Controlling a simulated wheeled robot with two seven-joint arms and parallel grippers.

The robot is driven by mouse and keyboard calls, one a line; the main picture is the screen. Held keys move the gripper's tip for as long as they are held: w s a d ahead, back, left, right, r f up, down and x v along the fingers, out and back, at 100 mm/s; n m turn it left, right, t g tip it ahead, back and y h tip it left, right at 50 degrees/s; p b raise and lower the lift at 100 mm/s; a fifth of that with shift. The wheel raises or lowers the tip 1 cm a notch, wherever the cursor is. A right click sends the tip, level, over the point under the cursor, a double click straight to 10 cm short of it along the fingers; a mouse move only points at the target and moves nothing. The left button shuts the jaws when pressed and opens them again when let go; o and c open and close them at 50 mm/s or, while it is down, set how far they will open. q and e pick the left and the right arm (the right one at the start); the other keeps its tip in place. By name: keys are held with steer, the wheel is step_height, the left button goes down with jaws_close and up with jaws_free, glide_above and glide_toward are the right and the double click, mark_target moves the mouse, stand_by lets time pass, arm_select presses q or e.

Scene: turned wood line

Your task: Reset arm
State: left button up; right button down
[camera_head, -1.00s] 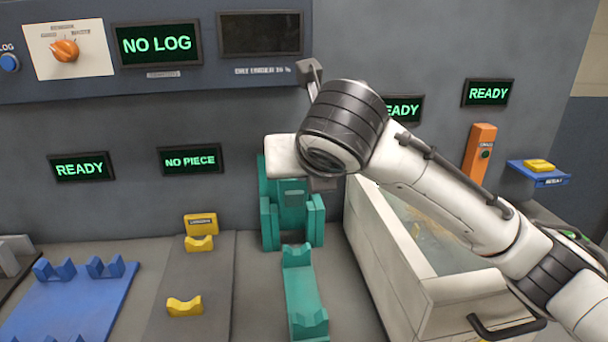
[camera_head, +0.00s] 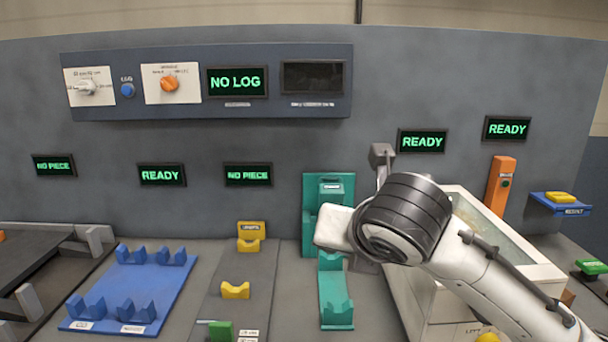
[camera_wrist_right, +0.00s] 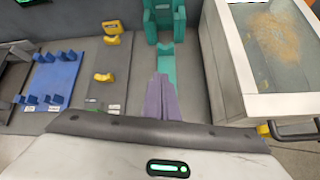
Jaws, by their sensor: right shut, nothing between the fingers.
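My right arm comes in from the right in the head view, its wrist in front of the teal stand (camera_head: 343,188). Its fingers are hidden or hard to make out there. In the right wrist view my right gripper (camera_wrist_right: 161,79) is shut and empty, its two grey-purple fingers together. They point toward the teal cradle (camera_wrist_right: 166,62) and overlap it in the picture; I cannot tell the gap. The teal cradle (camera_head: 335,296) also shows in the head view, with nothing on it. My left gripper is in neither current view.
A blue rack (camera_head: 130,285) and yellow supports (camera_head: 235,290) stand empty at left. A white-walled bin (camera_head: 525,268) is right of the teal cradle. An orange post (camera_head: 498,186) and blue shelf (camera_head: 560,204) are behind it. The control panel (camera_head: 205,110) reads "NO LOG".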

steer(key=s+d+f+m+g+y, duration=0.1)
steer(key=s+f+m, duration=0.35)
steer(key=f, duration=0.25)
steer(key=s+f+m+g, duration=0.1)
steer(key=s+f+m, duration=0.2)
steer(key=f+m, duration=0.3)
steer(key=s+d+f+m+g+y, duration=0.1)
steer(key=s+f+m, duration=0.35)
steer(key=f, duration=0.25)
steer(key=s+d+f+m+g+h, duration=0.1)
steer(key=s+d+f+m+g, duration=0.1)
steer(key=s+d+f+m, duration=0.65)
steer(key=s+d+f+m+g+h, duration=0.15)
steer(key=s+d+f+m, duration=0.35)
steer(key=s+m, duration=0.5)
steer(key=w+a+f+n+t+y, duration=0.1)
steer(key=a+f+t, duration=0.4)
steer(key=f, duration=0.6)
steer(key=shift+w+a+f+n+y, duration=0.4)
steer(key=shift+w+y, duration=0.15)
steer(key=shift+w, duration=0.55)
